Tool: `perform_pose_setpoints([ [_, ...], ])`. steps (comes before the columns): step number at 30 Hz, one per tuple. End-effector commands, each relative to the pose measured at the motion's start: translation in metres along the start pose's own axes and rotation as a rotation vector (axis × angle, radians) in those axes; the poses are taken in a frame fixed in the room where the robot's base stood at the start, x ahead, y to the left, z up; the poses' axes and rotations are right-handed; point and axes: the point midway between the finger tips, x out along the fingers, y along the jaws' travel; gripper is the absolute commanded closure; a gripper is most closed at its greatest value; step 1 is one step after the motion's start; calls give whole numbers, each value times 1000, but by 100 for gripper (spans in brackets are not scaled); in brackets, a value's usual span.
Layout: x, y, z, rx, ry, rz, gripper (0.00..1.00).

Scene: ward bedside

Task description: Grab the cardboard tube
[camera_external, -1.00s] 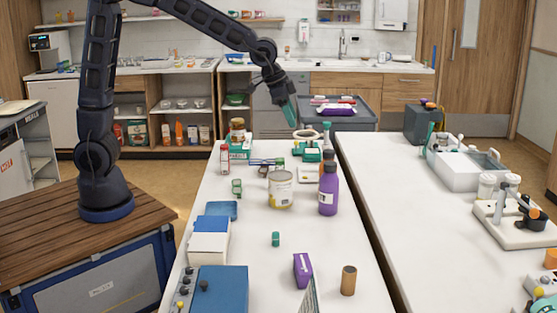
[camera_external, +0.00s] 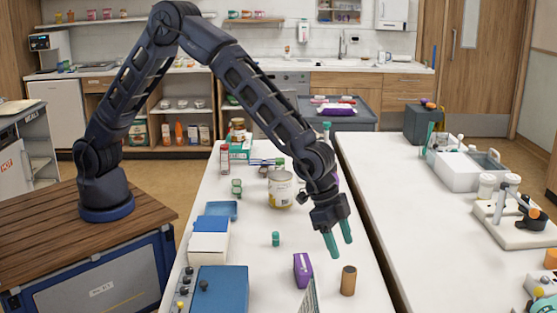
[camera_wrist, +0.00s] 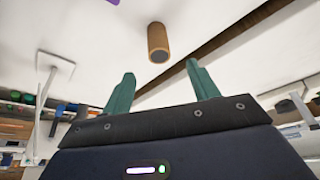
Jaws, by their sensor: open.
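The brown cardboard tube (camera_external: 348,281) stands upright near the front right of the white table, close to its right edge. In the wrist view the tube (camera_wrist: 157,40) shows above and between the fingertips, apart from them. My gripper (camera_external: 340,245) is open and empty, with its two green fingers pointing down, above and slightly behind the tube. The fingers also show in the wrist view (camera_wrist: 160,75). Nothing is between the fingers.
A purple box (camera_external: 303,270) stands just left of the tube. A small green cylinder (camera_external: 276,239) and a tin (camera_external: 280,189) are farther back. Blue boxes (camera_external: 221,288) line the left edge. A gap separates this table from the second white table (camera_external: 450,250) at right.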

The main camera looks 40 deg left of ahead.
Motion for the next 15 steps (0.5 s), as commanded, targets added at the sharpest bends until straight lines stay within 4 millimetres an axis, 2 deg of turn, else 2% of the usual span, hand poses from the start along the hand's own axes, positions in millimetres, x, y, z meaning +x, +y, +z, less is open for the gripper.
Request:
perform_pose_setpoints([
  [5,13,2,-1,3,0,2,40],
  [15,55,2,0,2,0,1,40],
])
